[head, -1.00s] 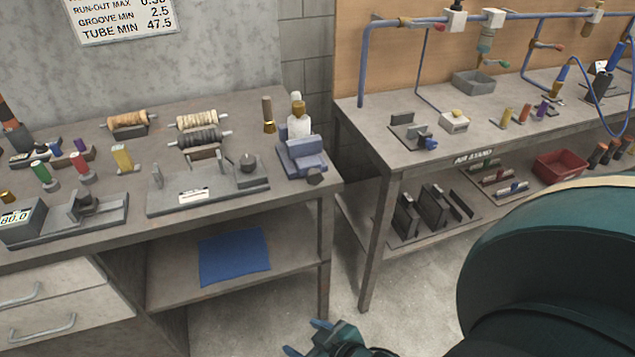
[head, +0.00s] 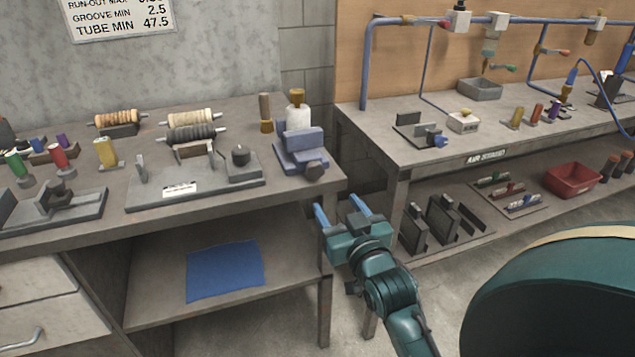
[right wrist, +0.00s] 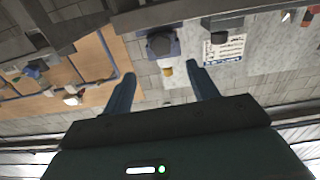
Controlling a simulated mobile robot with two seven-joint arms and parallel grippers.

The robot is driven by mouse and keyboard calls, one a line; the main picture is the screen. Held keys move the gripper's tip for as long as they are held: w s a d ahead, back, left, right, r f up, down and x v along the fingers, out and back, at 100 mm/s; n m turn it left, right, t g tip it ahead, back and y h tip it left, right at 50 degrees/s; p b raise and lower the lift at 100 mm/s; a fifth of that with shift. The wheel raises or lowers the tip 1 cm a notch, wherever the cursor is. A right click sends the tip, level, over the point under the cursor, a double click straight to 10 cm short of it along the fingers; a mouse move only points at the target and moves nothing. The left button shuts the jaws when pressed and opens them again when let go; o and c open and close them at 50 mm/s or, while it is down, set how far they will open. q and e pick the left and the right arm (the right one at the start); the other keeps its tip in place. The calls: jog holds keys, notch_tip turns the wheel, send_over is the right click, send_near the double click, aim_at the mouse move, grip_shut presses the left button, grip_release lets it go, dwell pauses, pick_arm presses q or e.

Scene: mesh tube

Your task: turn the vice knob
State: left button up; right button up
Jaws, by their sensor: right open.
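The blue vice (head: 300,148) stands at the front right corner of the left workbench. Its dark grey knob (head: 314,170) faces the front edge of the bench. My right gripper (head: 340,208) is open and empty, with blue fingers. It is in front of the bench corner, lower than the knob and a little to its right, apart from it. In the right wrist view the picture is upside down, and the dark knob (right wrist: 160,44) shows beyond the open fingers, roughly between them. My left gripper is not in view.
The second workbench (head: 400,160) is to the right across a narrow gap. A blue cloth (head: 225,271) lies on the lower shelf.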

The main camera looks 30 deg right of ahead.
aim_at(316, 174)
jog(key=x, duration=1.2)
jog(key=shift+w+a, duration=0.1)
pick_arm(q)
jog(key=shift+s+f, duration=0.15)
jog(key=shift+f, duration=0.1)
pick_arm(e)
jog(key=shift+c, duration=0.5)
jog(key=c, duration=0.9)
jog(key=shift+r+m+p, duration=0.35)
jog(key=shift+m+p, duration=0.45)
jog(key=shift+p, duration=0.35)
jog(key=shift+m+p, duration=0.5)
jog(key=shift+p, duration=0.1)
jog(key=shift+m+p, duration=0.4)
jog(key=shift+m, duration=0.2)
jog(key=shift+f+m, duration=0.15)
jog(key=shift+m, duration=0.25)
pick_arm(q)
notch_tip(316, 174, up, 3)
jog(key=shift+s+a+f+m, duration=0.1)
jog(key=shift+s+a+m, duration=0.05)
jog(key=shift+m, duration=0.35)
pick_arm(e)
jog(key=shift+f, duration=0.15)
